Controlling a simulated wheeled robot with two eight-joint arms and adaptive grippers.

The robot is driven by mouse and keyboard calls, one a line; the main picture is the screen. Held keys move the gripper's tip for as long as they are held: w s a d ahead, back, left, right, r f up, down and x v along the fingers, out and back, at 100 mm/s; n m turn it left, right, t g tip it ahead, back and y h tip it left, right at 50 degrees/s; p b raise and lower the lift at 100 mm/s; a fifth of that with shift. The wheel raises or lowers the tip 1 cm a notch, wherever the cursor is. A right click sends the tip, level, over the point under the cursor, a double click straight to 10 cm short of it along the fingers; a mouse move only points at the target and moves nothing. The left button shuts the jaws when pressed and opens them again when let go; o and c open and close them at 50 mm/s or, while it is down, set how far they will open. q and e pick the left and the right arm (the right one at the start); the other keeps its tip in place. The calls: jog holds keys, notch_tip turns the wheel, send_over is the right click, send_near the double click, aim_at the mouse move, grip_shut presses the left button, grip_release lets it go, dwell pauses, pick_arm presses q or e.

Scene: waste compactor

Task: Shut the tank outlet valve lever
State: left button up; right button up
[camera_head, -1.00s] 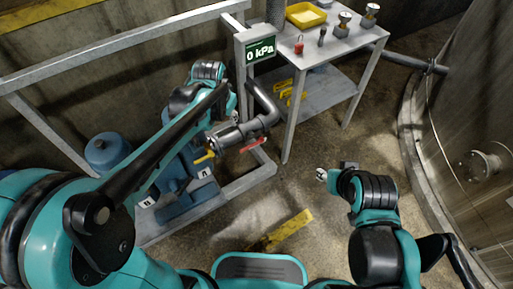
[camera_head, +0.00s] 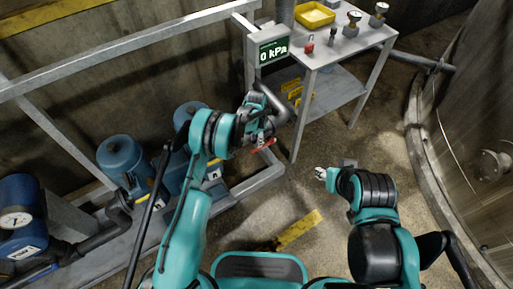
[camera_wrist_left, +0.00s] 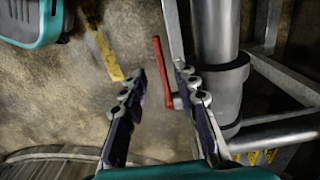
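A red valve lever (camera_head: 263,143) sticks out from the grey pipe below the display, partly covered by my left gripper in the head view. In the left wrist view the red lever (camera_wrist_left: 161,68) lies in the gap between my fingers, nearer the right finger. Its lower end meets a fitting beside the thick grey pipe (camera_wrist_left: 222,85). My left gripper (camera_wrist_left: 165,95) is open and empty; in the head view it (camera_head: 262,127) is at the pipe, just above the lever. My right gripper (camera_head: 324,174) is low over the floor, and its fingers are unclear.
A display (camera_head: 268,48) reads 0 kPa. A metal table (camera_head: 338,46) with a yellow tray (camera_head: 311,15) and gauges stands behind the pipe. Blue pumps (camera_head: 122,158) and a grey frame rail (camera_head: 120,48) are at left. A large tank (camera_head: 480,130) is at right. The middle floor is open.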

pick_arm(q)
notch_tip(320, 180, down, 6)
jog(key=shift+f+b, duration=0.1)
jog(key=shift+b, duration=0.95)
grip_shut()
